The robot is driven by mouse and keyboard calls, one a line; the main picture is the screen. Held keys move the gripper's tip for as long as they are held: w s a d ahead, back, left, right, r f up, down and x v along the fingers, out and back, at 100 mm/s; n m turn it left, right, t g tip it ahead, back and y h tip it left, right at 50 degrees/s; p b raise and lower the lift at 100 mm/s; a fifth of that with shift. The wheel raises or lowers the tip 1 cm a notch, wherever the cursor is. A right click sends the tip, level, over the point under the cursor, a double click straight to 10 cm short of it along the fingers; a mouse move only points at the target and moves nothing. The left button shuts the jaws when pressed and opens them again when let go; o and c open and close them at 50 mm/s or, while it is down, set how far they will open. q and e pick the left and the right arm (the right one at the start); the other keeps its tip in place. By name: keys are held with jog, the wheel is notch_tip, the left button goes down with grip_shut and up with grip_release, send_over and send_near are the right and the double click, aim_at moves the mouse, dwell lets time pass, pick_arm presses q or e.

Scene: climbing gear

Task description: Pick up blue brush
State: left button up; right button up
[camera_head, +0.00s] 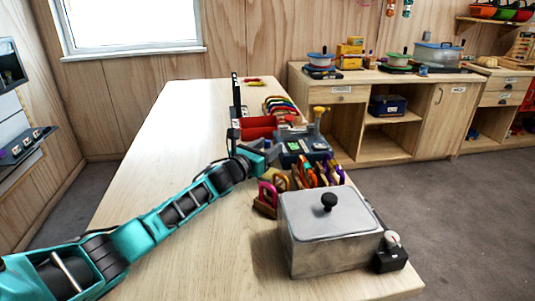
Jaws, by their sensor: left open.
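My left arm reaches in from the lower left across the wooden table (165,150). My left gripper (268,154) is open beside the cluster of gear along the table's right side, just left of a dark grey-blue device (303,147). I cannot make out a blue brush for certain; it may be too small to tell or hidden among the gear or behind the gripper. My right gripper is not in view.
A lidded metal box (325,237) stands at the near right, with a small black device (391,255) beside it. Colourful carabiners (315,172) stand behind the box, and a red tray (258,124) lies farther back. The table's left half is clear.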

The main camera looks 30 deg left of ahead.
pick_arm(q)
jog(key=shift+w, duration=0.2)
jog(key=shift+c, duration=0.2)
grip_shut()
jog(key=shift+r, duration=0.1)
notch_tip(320, 180, up, 8)
jog(key=shift+p, duration=0.95)
notch_tip(320, 180, up, 12)
